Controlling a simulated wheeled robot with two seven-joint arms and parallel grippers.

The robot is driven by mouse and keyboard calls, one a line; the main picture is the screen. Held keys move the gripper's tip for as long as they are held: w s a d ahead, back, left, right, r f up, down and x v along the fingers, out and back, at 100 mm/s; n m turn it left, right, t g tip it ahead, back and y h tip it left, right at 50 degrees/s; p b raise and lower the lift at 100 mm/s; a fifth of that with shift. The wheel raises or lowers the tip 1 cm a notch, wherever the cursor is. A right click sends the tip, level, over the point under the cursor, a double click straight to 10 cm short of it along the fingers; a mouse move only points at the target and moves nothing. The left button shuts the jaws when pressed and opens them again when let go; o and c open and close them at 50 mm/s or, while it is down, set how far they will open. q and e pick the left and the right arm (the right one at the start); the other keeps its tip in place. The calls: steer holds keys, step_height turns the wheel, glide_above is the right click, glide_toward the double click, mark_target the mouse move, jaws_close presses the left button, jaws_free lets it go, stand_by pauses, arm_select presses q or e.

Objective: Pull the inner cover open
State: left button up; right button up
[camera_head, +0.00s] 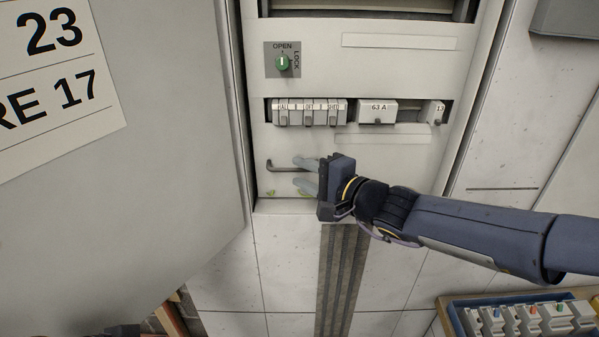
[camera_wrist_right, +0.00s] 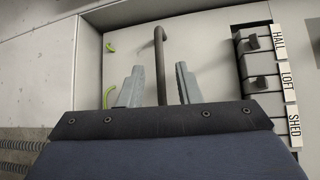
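The inner cover (camera_head: 350,62) is a pale grey panel inside the cabinet and looks closed. Its dark bent-rod handle (camera_head: 283,170) is at the lower left; it also shows in the right wrist view (camera_wrist_right: 160,60). The green knob (camera_head: 283,63) has its white mark upright, toward OPEN. My right gripper (camera_head: 306,175) is open, its two grey fingers on either side of the handle. In the right wrist view the handle lies between the fingertips (camera_wrist_right: 158,85), with gaps visible on both sides.
A large grey door (camera_head: 180,200) stands swung out at the left, with a label reading 23. Breakers (camera_head: 308,112) sit in a slot above the handle. Vertical conduits (camera_head: 342,275) run below the cabinet. A blue tray (camera_head: 455,318) of parts is at the lower right.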

steer(key=shift+w+a+f, duration=0.1)
steer(key=shift+w+a, duration=0.35)
steer(key=shift+a, duration=0.05)
jaws_close()
steer(key=shift+s, duration=0.2)
